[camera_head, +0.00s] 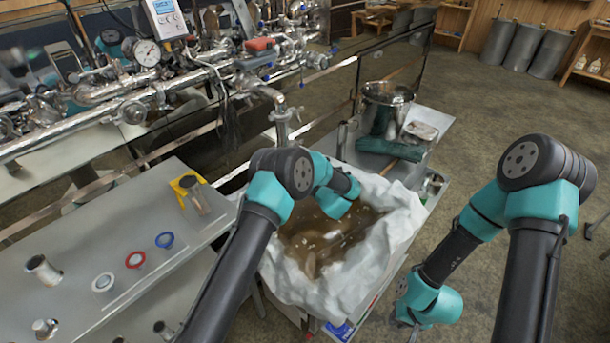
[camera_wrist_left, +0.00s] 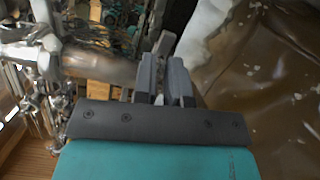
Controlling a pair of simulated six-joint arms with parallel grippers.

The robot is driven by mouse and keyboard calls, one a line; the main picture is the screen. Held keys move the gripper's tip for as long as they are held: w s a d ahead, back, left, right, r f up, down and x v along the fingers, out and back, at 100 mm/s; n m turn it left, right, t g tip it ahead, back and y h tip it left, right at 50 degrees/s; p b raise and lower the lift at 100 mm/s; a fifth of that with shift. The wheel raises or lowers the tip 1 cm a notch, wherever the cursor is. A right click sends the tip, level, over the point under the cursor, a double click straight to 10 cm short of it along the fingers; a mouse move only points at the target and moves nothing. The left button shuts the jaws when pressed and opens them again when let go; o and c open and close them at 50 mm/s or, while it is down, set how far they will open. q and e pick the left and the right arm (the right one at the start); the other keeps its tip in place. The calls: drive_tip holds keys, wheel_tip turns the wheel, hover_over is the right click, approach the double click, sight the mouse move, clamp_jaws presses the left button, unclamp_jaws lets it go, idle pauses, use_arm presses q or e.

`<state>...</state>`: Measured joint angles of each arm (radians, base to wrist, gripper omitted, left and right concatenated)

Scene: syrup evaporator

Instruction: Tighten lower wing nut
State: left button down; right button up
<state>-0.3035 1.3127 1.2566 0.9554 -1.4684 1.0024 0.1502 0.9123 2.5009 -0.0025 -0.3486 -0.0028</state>
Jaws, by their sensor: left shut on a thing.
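My left gripper (camera_wrist_left: 167,80) is shut in the left wrist view. Between and just beyond its fingertips shows a small grey metal piece, the lower wing nut (camera_wrist_left: 164,43) by its look; its shape is mostly hidden by the fingers. A shiny metal pipe fitting (camera_wrist_left: 100,65) lies just left of the fingers. In the head view my left arm reaches over the lined tub, and its fingers are hidden behind the wrist. My right gripper (camera_head: 412,332) hangs low at the bottom edge of the head view, away from the pipework; its fingers barely show.
The white-lined tub (camera_head: 400,215) holds brown liquid. A grey bench (camera_head: 120,235) at left carries red, blue and white rings and metal fittings. Steel pipework (camera_head: 150,85) with a gauge runs along the back left. A steel pot (camera_head: 388,95) stands beyond the tub.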

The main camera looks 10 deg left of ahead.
idle(0.5)
use_arm(q)
drive_tip(key=c, duration=1.3)
unclamp_jaws()
drive_tip(key=shift+o, duration=0.2)
drive_tip(key=v, duration=0.7)
drive_tip(key=shift+s+d, duration=0.15)
drive_tip(key=shift+s, duration=0.05)
